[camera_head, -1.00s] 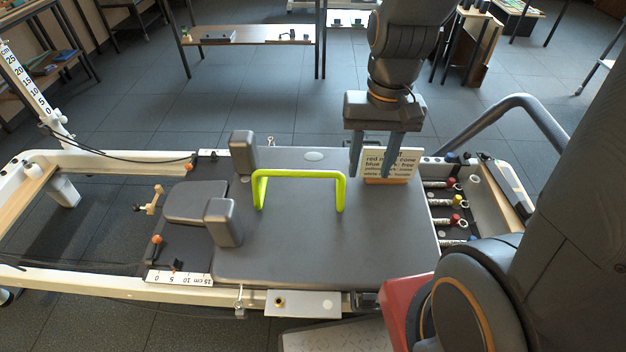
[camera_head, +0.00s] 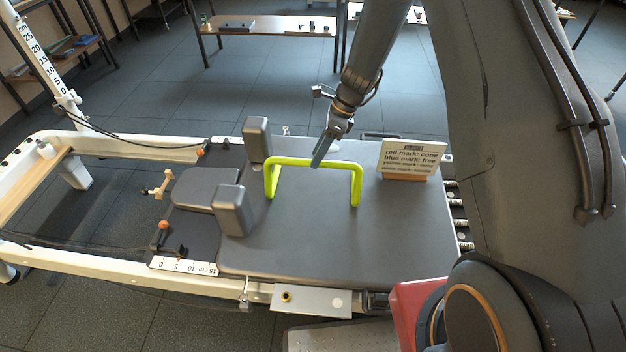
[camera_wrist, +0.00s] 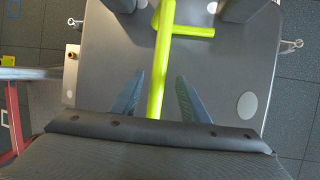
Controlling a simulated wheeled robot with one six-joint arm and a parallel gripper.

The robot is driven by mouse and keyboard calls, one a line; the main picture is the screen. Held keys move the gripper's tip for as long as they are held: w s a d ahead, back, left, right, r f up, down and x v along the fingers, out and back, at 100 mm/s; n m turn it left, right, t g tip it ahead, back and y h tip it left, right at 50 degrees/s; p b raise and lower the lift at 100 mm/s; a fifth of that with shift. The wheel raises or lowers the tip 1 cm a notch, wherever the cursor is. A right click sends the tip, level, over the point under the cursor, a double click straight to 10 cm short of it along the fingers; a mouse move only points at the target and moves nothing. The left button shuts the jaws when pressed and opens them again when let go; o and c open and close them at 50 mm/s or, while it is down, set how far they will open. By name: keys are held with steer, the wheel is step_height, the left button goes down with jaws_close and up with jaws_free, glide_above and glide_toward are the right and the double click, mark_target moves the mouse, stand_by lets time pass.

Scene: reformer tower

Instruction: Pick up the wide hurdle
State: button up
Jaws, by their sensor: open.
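The wide hurdle (camera_head: 316,162) is a bright yellow-green bar frame standing on the grey carriage of the reformer. Its top bar also shows in the wrist view (camera_wrist: 161,70), running lengthwise between the two fingers. My gripper (camera_head: 318,163) is over the middle of the top bar, its fingers pointing down. In the wrist view my gripper (camera_wrist: 160,85) is open, with one finger on each side of the bar and a gap on both sides. I cannot tell the exact height of the fingertips against the bar.
Two grey shoulder rests (camera_head: 257,139) (camera_head: 233,210) stand left of the hurdle. A sign on a wooden block (camera_head: 412,160) stands to its right. The carriage front (camera_head: 320,245) is clear.

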steer(key=x, duration=0.7)
steer(key=shift+a+f+p, duration=0.25)
steer(key=shift+a+p, duration=0.1)
steer(key=shift+s, duration=0.1)
jaws_close()
